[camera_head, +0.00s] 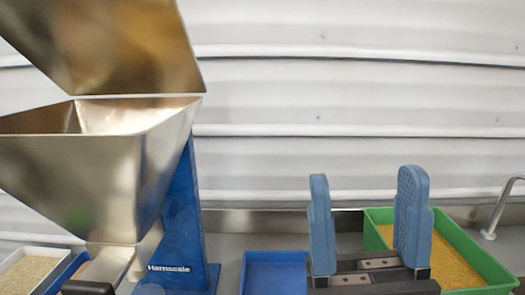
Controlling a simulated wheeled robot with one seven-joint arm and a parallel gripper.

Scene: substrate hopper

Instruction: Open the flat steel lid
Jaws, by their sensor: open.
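The flat steel lid (115,45) is at the upper left. It is raised and tilted up over the steel hopper (85,175), with a clear gap between its front edge and the hopper's rim. The hopper's mouth shows open below it. My gripper (369,215) is at the lower right, its two blue padded fingers upright and wide apart. Nothing is between the fingers, and it touches neither lid nor hopper.
A blue stand (185,230) carries the hopper. A blue tray (275,275) lies left of my gripper, and a green tray of grain (490,268) is behind it at right. A pale tray of grain (15,265) is at far left. A metal tap (500,208) stands at right.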

